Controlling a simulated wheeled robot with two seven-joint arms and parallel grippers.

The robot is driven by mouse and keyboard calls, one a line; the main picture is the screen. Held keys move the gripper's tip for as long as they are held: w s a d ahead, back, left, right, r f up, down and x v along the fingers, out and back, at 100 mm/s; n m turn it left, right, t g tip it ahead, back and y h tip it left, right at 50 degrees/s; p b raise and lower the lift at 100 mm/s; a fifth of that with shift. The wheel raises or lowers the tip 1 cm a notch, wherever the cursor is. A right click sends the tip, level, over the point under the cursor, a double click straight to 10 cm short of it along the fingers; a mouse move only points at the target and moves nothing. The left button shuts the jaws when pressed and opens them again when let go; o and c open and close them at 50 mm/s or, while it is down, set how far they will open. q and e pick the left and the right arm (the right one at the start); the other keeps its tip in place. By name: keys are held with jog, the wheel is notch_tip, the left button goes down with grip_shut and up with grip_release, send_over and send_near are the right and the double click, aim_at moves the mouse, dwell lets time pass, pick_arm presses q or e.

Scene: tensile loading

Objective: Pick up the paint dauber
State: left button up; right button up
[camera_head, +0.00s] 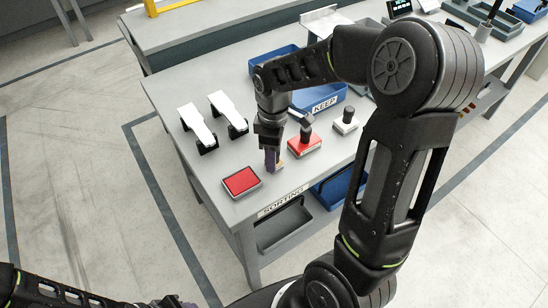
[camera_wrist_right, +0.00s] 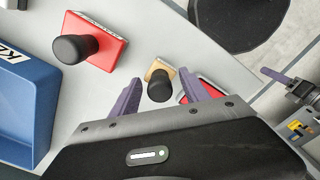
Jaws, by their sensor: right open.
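The paint dauber, a small piece with a tan square base (camera_wrist_right: 157,72) and a round black knob, stands on the grey table. In the head view only a bit of its tan base (camera_head: 280,165) shows beside my fingers. My right gripper (camera_wrist_right: 160,95) is open, with its purple fingers on either side of the dauber's knob, apart from it in the wrist view. The same gripper shows pointing down in the head view (camera_head: 272,160). My left gripper (camera_wrist_right: 283,80) is at the right edge of the wrist view, away from the table; its jaw opening is unclear.
A red stamp block (camera_head: 304,145) with a black handle stands close to the right gripper. A red pad (camera_head: 242,181) lies near the front corner. A white stamp (camera_head: 346,122), two white-topped tools (camera_head: 197,125) and a blue KEEP bin (camera_head: 322,103) stand further off.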

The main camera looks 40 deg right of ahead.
jog(key=shift+c, duration=0.3)
grip_shut()
dwell(0.6)
